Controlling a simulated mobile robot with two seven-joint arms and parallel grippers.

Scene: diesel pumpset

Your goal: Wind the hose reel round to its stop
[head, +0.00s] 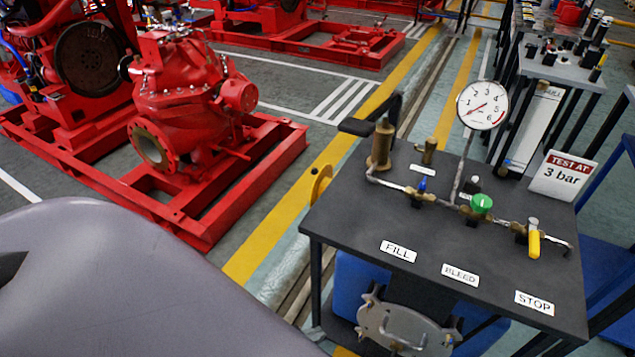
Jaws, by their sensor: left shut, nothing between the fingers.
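I cannot make out a hose reel for sure. A small yellow disc (320,185) stands upright at the left edge of the dark bench (345,210); most of it shows, but I cannot tell whether it belongs to a reel. The smooth grey bulk at the lower left is my own left arm, close to the camera. It covers the floor there. No fingers of my left gripper show, and my right gripper does not show either.
The bench carries a brass pump with a black lever (370,120), a pressure gauge (483,105), valves and a "TEST AT 3 bar" sign (564,175). A round clamped lid (405,328) sits below. A red pump (185,100) stands left. A yellow-striped floor strip lies between.

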